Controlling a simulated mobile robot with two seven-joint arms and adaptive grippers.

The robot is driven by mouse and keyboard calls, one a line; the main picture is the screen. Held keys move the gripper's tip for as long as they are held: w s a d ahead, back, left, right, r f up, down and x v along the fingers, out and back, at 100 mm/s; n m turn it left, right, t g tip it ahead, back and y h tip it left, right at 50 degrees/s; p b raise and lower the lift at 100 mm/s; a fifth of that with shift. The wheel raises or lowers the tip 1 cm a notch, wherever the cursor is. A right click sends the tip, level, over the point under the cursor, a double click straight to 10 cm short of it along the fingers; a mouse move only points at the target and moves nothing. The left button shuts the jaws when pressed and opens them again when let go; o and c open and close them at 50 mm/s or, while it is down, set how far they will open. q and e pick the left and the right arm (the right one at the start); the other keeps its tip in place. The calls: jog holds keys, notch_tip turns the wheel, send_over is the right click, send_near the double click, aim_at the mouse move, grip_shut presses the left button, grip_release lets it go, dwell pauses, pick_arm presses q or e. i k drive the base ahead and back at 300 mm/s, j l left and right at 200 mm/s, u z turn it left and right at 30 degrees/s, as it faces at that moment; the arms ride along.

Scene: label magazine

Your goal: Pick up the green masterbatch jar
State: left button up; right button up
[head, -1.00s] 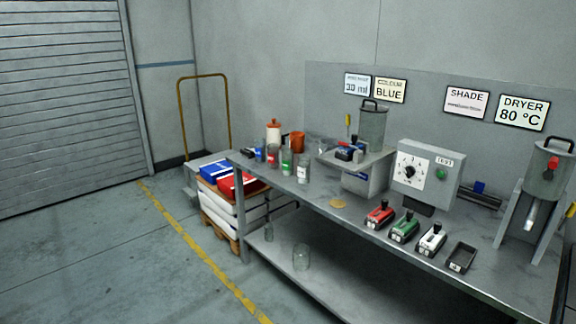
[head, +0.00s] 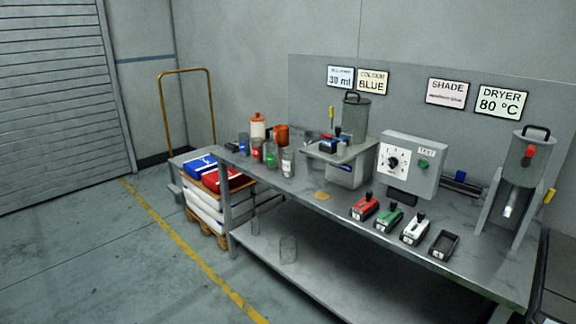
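The green masterbatch jar (head: 270,157) stands upright on the far left end of the grey workbench (head: 318,178), in a group of small clear jars. It has a green label, small at this distance. A jar with a red label (head: 256,151) stands close on its left, and a jar with a white label (head: 287,163) on its right. A blue-marked jar (head: 243,145) is further left. Neither of my grippers is in view.
Behind the jars stand a white orange-topped bottle (head: 257,126) and an orange cup (head: 281,134). A machine with a metal hopper (head: 355,117) is to their right. Red, green and white tool-like units line the front edge.

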aim_at(271, 148)
jog(key=z, duration=0.45)
jog(key=i+j+z, duration=0.3)
jog(key=i+j, duration=0.15)
jog(key=i+j+z, duration=0.2)
jog(key=j, duration=0.25)
jog(key=i+j+z, duration=0.3)
jog(key=j, duration=0.4)
jog(key=i+j+z, duration=0.15)
jog(key=j, duration=0.25)
